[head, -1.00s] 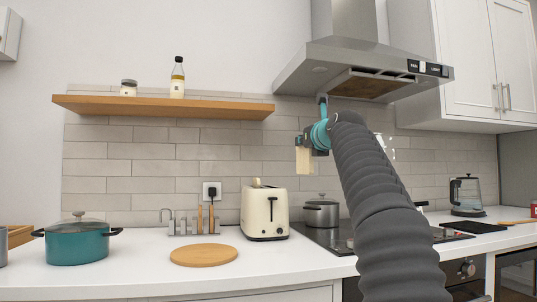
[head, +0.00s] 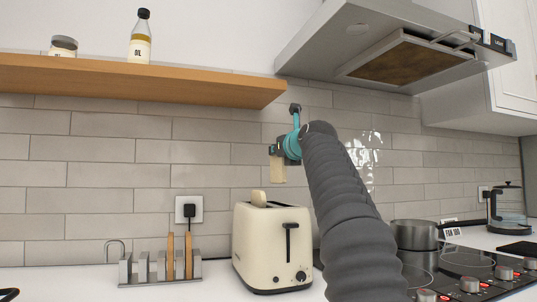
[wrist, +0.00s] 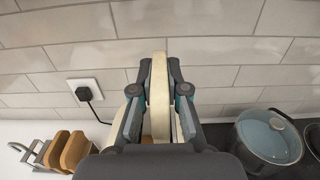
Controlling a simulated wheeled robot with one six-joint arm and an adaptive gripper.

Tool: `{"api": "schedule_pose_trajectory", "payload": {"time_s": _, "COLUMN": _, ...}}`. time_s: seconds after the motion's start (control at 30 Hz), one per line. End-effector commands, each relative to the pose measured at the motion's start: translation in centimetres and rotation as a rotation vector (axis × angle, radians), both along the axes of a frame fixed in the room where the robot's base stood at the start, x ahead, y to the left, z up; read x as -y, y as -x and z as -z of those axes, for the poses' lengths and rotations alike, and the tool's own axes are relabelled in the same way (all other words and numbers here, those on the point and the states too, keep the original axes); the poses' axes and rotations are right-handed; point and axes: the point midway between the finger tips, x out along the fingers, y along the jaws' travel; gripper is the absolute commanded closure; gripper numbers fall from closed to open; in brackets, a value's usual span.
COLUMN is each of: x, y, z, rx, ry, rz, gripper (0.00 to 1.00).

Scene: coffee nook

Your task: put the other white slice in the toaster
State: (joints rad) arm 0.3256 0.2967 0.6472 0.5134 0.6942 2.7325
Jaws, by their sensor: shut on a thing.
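My gripper (head: 279,158) is shut on a pale white slice (head: 279,174), which hangs upright below it, above and slightly right of the cream toaster (head: 262,245). A clear gap shows between the held slice and the toaster in the head view. Another pale slice (head: 258,197) sticks up from the toaster's top. In the wrist view my gripper (wrist: 160,85) has the white slice (wrist: 158,100) on edge between its two fingers. Cream parts below the fingers there are mostly hidden.
A metal rack (head: 150,268) with two brown slices (head: 179,256) stands left of the toaster. A pot (head: 414,235) is on the hob to the right. The range hood (head: 390,50) and wooden shelf (head: 140,82) hang above. A plugged socket (head: 189,209) is on the wall.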

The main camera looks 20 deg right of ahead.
Motion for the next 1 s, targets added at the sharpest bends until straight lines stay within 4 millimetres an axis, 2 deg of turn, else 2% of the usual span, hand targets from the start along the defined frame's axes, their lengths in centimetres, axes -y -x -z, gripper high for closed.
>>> {"api": "schedule_pose_trajectory", "payload": {"time_s": 0.27, "x": -0.1, "y": 0.0, "z": 0.8, "rx": -0.001, "ry": 0.0, "rz": -0.003, "gripper": 1.0}}
{"api": "schedule_pose_trajectory", "payload": {"time_s": 1.0, "x": -0.2, "y": 0.0, "z": 6.1, "rx": 0.0, "ry": 0.0, "rz": -0.003, "gripper": 1.0}}
